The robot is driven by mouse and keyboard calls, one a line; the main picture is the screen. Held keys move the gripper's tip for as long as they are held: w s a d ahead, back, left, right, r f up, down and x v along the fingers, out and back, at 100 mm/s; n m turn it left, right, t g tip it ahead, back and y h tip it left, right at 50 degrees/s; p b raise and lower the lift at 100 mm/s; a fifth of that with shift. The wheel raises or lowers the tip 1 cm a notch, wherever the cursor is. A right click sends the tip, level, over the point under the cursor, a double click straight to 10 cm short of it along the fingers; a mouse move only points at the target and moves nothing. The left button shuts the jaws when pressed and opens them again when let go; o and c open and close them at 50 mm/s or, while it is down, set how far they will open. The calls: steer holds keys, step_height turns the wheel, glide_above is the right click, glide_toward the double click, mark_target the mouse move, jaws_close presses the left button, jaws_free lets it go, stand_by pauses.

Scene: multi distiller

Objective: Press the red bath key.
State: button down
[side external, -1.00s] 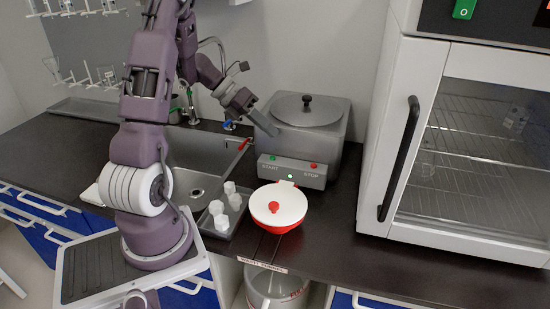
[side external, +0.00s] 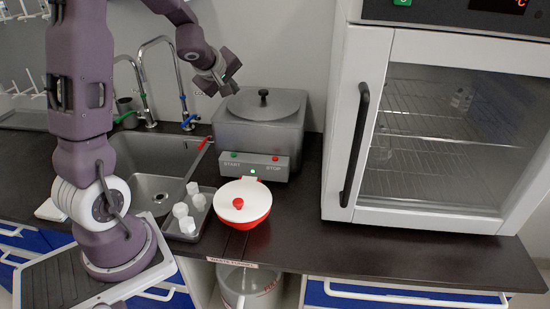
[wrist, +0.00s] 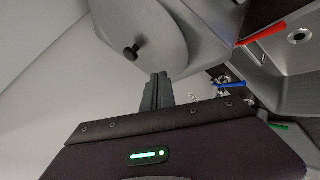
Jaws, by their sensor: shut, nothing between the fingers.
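The bath is a grey metal box (side external: 258,135) with a round lid (side external: 285,105) and black knob, standing against the wall. Its front panel (side external: 255,164) has a small red key (side external: 275,158) at the right above "STOP" and a green key (side external: 233,155) above "START". A green lamp (side external: 252,171) glows between them. My gripper (side external: 225,90) is shut and empty, above the lid's left rear side, apart from the red key. In the wrist view my shut fingers (wrist: 158,77) point toward the bath lid (wrist: 165,35); the red key is not visible there.
A white-lidded red pan (side external: 240,203) sits in front of the panel. A tray with several white pieces (side external: 186,215) is left of it, by the sink (side external: 150,165). A red lever (side external: 202,144) is by the bath's left side. A glass-doored oven (side external: 430,140) stands right.

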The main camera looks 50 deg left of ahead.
steer(key=w+d+m+h, duration=0.1)
steer(key=d, duration=0.1)
steer(key=w+d+m+t, duration=0.1)
steer(key=d+m, duration=0.1)
steer(key=w+d+r+m+t+h, duration=0.1)
steer(key=d+m, duration=0.1)
steer(key=shift+w+d+r+h, duration=0.1)
steer(key=shift+w+h, duration=0.15)
steer(key=shift+h, duration=0.05)
steer(key=d+m+h, duration=0.4)
steer(key=d+m, duration=0.1)
steer(key=d, duration=0.2)
glide_above(275, 159)
steer(key=f, duration=0.5)
steer(key=shift+s+a+f, duration=0.2)
steer(key=shift+s+f, duration=0.05)
steer(key=shift+s, duration=0.1)
steer(key=shift+f, duration=4.4)
steer(key=shift+f, duration=0.45)
